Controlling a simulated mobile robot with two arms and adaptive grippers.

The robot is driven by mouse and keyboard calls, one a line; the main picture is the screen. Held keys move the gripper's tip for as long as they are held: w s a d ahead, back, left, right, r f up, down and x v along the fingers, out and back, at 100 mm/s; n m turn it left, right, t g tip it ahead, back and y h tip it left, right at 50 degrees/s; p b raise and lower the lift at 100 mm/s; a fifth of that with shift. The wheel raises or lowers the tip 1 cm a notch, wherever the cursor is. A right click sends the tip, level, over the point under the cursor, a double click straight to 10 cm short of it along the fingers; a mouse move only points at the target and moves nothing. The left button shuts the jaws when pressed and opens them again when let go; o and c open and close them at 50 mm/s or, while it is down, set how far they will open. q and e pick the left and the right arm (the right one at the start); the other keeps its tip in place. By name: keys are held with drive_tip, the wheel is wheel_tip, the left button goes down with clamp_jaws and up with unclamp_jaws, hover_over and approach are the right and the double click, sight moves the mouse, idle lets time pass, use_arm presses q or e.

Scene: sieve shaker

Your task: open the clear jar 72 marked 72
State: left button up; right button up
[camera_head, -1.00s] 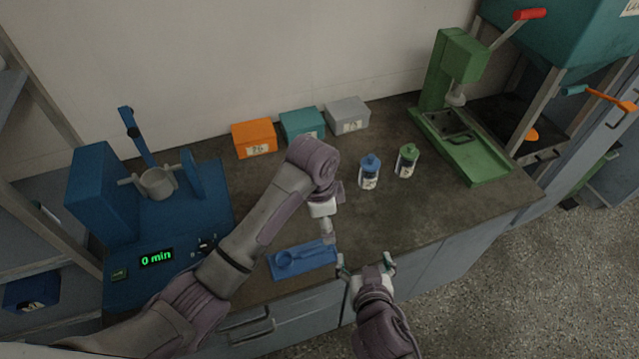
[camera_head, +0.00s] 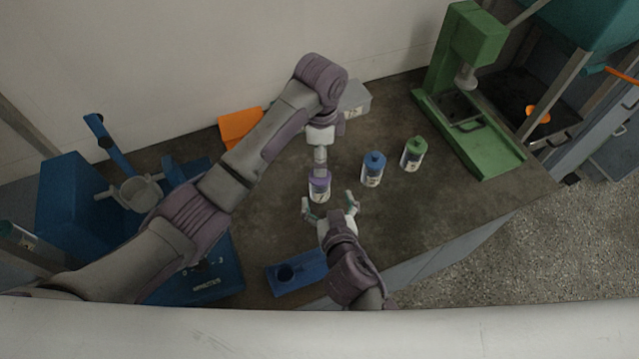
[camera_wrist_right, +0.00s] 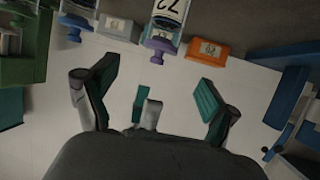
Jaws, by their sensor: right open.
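The clear jar 72 has a purple lid and shows in the head view (camera_head: 319,188) near the middle of the bench. In the right wrist view its label 72 (camera_wrist_right: 170,6) is cut by the top edge, with the purple lid (camera_wrist_right: 160,43) below. My right gripper (camera_head: 330,204) is open and empty, just in front of the jar, its fingers spread towards it. My left gripper (camera_head: 320,160) shows directly behind the lid in the picture; whether it touches the jar is unclear, and its fingers cannot be told apart.
A blue-lidded jar (camera_head: 373,170) and a green-lidded jar (camera_head: 414,153) stand to the right. Orange (camera_head: 240,125) and grey (camera_head: 355,100) boxes stand at the wall. A blue tray (camera_head: 285,284) lies at the front, a blue machine (camera_head: 70,205) left, a green press (camera_head: 475,150) right.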

sight(320, 187)
use_arm(q)
drive_tip(key=shift+w+f, duration=0.15)
drive_tip(key=shift+w, duration=0.05)
use_arm(e)
drive_tip(key=x, duration=1)
drive_tip(key=shift+w+f, duration=0.15)
drive_tip(key=shift+f, duration=0.05)
clamp_jaws()
use_arm(q)
drive_tip(key=shift+c, duration=1)
drive_tip(key=shift+r, duration=0.2)
drive_tip(key=shift+c, duration=0.2)
wheel_tip(320, 187, down, 8)
drive_tip(key=n, duration=0.5)
drive_tip(key=shift+n, duration=0.3)
